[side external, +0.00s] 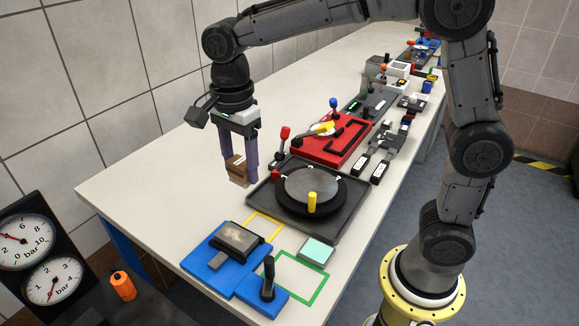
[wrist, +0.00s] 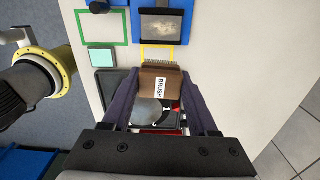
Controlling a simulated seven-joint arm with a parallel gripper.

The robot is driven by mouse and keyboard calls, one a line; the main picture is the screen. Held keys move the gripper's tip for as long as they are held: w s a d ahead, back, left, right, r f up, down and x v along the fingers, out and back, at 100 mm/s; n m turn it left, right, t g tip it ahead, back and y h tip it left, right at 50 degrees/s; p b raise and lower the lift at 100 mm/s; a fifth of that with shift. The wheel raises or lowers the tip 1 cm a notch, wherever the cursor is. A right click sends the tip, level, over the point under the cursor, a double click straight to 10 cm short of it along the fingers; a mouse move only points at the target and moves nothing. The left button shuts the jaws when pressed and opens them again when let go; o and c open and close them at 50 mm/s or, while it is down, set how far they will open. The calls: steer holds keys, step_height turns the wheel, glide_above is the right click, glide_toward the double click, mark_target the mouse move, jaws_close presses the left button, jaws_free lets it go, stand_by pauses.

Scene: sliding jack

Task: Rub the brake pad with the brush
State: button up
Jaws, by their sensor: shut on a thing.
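My gripper (wrist: 160,92) is shut on the brown brush (wrist: 158,82), which carries a white label reading BRUSH in the wrist view. In the side external view the brush (side external: 237,170) hangs between the two purple fingers of my gripper (side external: 238,160), above the white table and left of the round turntable. The brake pad looks to be the dark-framed grey-brown plate (side external: 238,239) on the blue base at the front of the table. It also shows at the top of the wrist view (wrist: 161,25). The brush is apart from it.
A grey disc (side external: 310,185) with a yellow knob sits in a black tray. A red board (side external: 334,141) with levers lies behind it. Yellow and green outlines (side external: 316,289), a teal block (side external: 316,251) and a blue block with a black handle (side external: 268,280) are near the front edge.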

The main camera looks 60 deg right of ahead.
steer(key=w+a+f, duration=0.3)
steer(key=w+a, duration=0.1)
glide_above(224, 229)
steer(key=shift+n, duration=0.3)
steer(key=shift+w+f, duration=0.15)
steer(key=shift+f, duration=3.4)
step_height(224, 229, down, 2)
steer(key=shift+f, duration=0.1)
steer(key=shift+s, duration=0.95)
steer(key=shift+c, duration=0.6)
steer(key=shift+s, duration=2.6)
steer(key=shift+w, duration=3.7)
step_height(224, 229, up, 8)
steer(key=shift+s+r, duration=0.15)
steer(key=shift+r, duration=0.1)
